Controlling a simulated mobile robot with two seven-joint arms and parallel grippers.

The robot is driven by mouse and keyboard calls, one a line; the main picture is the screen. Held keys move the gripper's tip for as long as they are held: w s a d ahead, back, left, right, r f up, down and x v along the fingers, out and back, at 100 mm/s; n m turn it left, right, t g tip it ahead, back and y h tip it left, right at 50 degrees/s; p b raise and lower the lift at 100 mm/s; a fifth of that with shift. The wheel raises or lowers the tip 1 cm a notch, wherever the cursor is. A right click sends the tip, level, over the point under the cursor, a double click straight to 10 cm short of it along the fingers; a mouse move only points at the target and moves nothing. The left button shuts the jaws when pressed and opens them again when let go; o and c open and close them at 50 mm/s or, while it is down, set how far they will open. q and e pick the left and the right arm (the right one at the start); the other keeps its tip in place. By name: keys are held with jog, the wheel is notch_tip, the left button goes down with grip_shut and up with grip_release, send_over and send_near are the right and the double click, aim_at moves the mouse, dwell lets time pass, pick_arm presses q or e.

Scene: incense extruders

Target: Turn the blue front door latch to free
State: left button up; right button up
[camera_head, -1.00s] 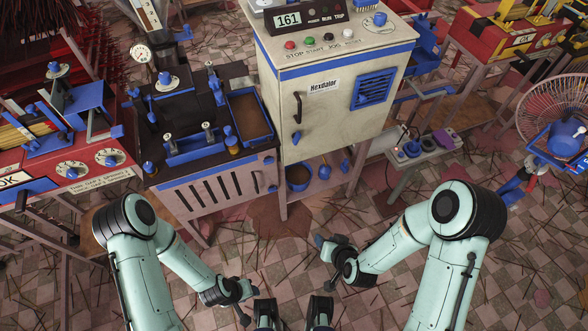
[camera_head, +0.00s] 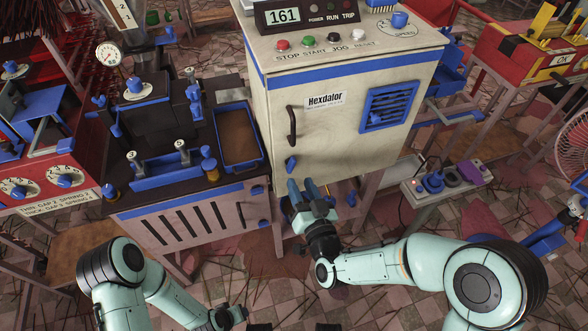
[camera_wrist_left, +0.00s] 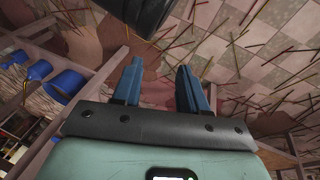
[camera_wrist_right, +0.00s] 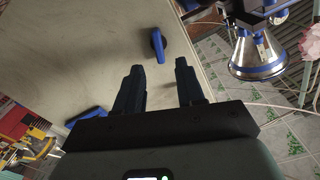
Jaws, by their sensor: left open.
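The blue latch (camera_head: 291,164) is a small lever low on the left side of the cream cabinet door (camera_head: 335,135), below the dark handle. In the right wrist view the latch (camera_wrist_right: 158,46) is fully visible just beyond the fingertips. My right gripper (camera_head: 302,186) is open and empty, pointing up at the door just below the latch. In the right wrist view its fingers (camera_wrist_right: 158,78) are apart, with clear space between them and the latch. My left gripper (camera_wrist_left: 158,78) is open and empty above the floor, away from the door.
A blue louvred vent (camera_head: 388,107) is on the door's right part, and a dark handle (camera_head: 292,125) is above the latch. A bench with a blue-edged tray (camera_head: 262,150) stands close left of the cabinet. A power strip (camera_head: 445,181) sits on a low stand to the right.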

aim_at(293, 167)
jog(key=x, duration=0.6)
jog(key=shift+w, duration=0.15)
jog(key=shift+c, duration=0.3)
jog(key=shift+b, duration=0.3)
grip_shut()
